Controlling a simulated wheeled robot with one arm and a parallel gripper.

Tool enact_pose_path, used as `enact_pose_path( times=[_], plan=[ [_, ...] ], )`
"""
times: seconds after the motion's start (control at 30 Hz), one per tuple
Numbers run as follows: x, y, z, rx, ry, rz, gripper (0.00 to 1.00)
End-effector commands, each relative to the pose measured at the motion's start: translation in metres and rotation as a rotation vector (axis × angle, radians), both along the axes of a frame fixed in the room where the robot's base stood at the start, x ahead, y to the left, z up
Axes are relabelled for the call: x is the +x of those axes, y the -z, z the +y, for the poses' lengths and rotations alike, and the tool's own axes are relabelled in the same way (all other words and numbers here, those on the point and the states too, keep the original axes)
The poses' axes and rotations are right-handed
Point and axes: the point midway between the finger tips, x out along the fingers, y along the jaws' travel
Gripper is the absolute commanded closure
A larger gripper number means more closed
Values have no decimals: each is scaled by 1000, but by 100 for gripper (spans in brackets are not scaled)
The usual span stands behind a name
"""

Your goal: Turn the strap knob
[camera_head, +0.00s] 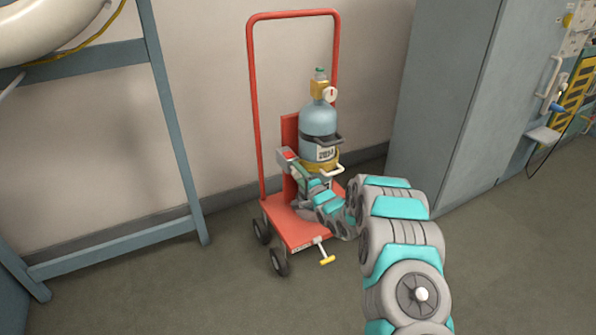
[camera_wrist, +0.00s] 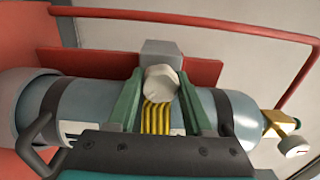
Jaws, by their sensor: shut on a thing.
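The strap knob (camera_wrist: 161,84) is a pale grey faceted knob in the middle of the wrist view. It sits above the yellow strap (camera_wrist: 157,118) that crosses the blue-grey cylinder (camera_wrist: 85,100). My gripper (camera_wrist: 161,90) has its two green fingers on either side of the knob and is shut on it. In the head view, the cylinder (camera_head: 318,119) stands upright on a red cart, with the yellow strap (camera_head: 327,160) around its lower part. My gripper (camera_head: 296,165) reaches the cylinder's left side there. The knob cannot be made out in the head view.
The red cart (camera_head: 296,228) has a tall tube handle (camera_head: 254,110) and small black wheels. The cylinder's brass valve and gauge (camera_head: 330,94) are on top. A grey cabinet (camera_head: 440,100) stands right, a blue-grey frame (camera_head: 170,120) left. Floor in front is clear.

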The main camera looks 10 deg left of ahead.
Motion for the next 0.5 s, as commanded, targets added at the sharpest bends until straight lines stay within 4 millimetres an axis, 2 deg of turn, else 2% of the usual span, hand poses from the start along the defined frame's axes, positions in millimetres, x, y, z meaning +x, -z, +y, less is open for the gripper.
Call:
enact_pose_path(
  times=[0.5],
  plan=[
    [0, 1, -2, 405, 4, 275, 100]
  ],
)
